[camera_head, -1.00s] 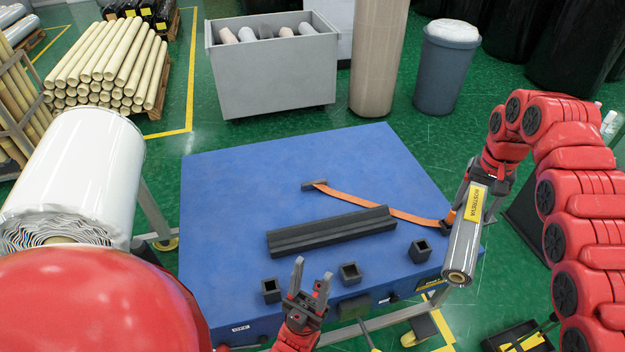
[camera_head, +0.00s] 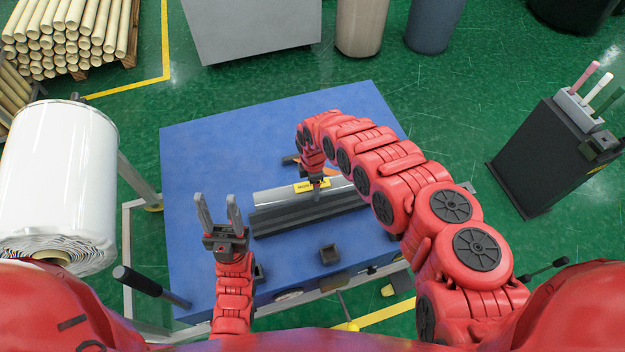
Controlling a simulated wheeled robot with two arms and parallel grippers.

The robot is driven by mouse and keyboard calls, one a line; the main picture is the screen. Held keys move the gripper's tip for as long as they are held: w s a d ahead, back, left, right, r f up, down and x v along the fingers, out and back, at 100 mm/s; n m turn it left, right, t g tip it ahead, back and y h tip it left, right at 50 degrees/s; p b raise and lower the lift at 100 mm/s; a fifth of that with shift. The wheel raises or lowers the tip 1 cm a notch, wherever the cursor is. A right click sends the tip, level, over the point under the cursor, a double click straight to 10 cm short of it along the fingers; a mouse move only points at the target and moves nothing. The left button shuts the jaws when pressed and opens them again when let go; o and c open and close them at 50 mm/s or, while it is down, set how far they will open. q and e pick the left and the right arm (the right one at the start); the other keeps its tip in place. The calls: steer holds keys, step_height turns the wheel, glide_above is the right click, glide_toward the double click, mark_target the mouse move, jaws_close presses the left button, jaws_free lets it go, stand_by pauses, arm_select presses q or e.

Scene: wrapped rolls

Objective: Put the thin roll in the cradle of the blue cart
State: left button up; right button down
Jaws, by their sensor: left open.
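The thin roll (camera_head: 275,196), silvery with a yellow label, lies level along the far side of the black cradle (camera_head: 306,214) on the blue cart (camera_head: 215,150). In this view it overlaps the cradle's far edge; I cannot tell whether it touches the cradle or hangs just above it. My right gripper (camera_head: 317,184) is over the roll near its label and appears shut on it; its own arm hides part of the fingers and the roll's right end. My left gripper (camera_head: 218,198) is open and empty, left of the roll's left end, fingers pointing away from me.
A large white roll (camera_head: 58,180) is at the left. A dark stand (camera_head: 545,155) with coloured rods is at the right. A grey bin (camera_head: 250,30) stands beyond the cart. The cart's far left top is clear.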

steer(key=shift+s+f+n, duration=0.25)
steer(key=shift+f+n, duration=0.05)
steer(key=shift+n, duration=0.1)
steer(key=shift+f, duration=0.3)
steer(key=shift+w+f+b, duration=0.15)
steer(key=shift+f+b, duration=2.35)
steer(key=shift+f, duration=0.8)
steer(key=shift+f+b, duration=1.3)
steer(key=shift+b, duration=0.2)
jaws_free()
